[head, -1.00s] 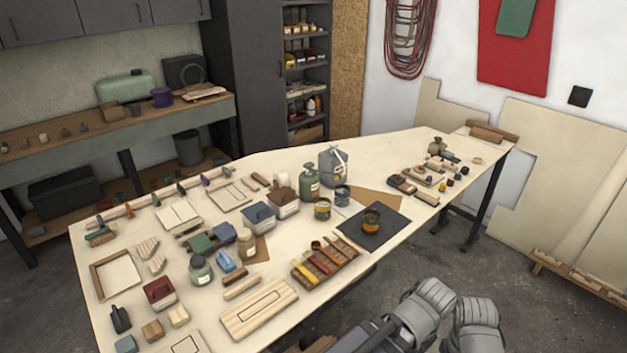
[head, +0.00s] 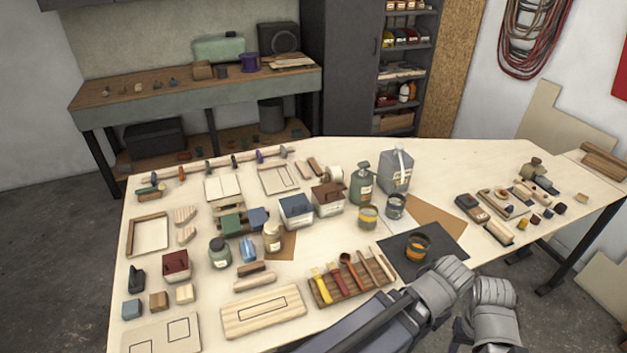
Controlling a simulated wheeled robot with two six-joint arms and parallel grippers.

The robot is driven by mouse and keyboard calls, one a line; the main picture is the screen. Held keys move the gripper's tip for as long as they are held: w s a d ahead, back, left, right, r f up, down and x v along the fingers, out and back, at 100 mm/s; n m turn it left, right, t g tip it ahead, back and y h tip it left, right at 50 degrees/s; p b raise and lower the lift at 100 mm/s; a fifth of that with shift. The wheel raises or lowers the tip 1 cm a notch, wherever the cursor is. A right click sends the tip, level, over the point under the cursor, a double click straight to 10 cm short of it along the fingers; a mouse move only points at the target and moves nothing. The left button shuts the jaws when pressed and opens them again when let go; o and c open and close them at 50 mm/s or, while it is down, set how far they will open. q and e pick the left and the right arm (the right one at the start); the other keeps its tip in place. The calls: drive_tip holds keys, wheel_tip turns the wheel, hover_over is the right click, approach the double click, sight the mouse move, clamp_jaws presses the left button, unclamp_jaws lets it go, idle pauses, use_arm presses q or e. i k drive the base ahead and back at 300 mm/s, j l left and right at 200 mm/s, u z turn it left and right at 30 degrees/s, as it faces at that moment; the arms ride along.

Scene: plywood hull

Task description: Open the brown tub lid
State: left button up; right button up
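The brown tub (head: 328,207) stands on the plywood table just right of the middle of the picture, with a pale body and a brown lid (head: 327,191) on top. The lid appears to sit closed on it. A similar tub with a dark blue lid (head: 296,205) stands close to its left. Grey segments of my arms show at the bottom right, well away from the tub.
A green pump bottle (head: 361,185) and a grey canister (head: 397,170) stand right of the tub. Small tins (head: 368,217) are in front of these. A tool tray (head: 349,280) with coloured handles lies near the front edge. A white roll (head: 334,173) is behind the tub.

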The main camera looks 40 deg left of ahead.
sight(330, 192)
drive_tip(key=i+l+u, duration=0.1)
drive_tip(key=i+u, duration=0.25)
drive_tip(key=u, duration=0.15)
drive_tip(key=i+l+u, duration=0.25)
drive_tip(key=u, duration=0.2)
drive_tip(key=i+l+u, duration=0.3)
drive_tip(key=u, duration=0.2)
drive_tip(key=i+l+u, duration=0.15)
drive_tip(key=l+u, duration=0.3)
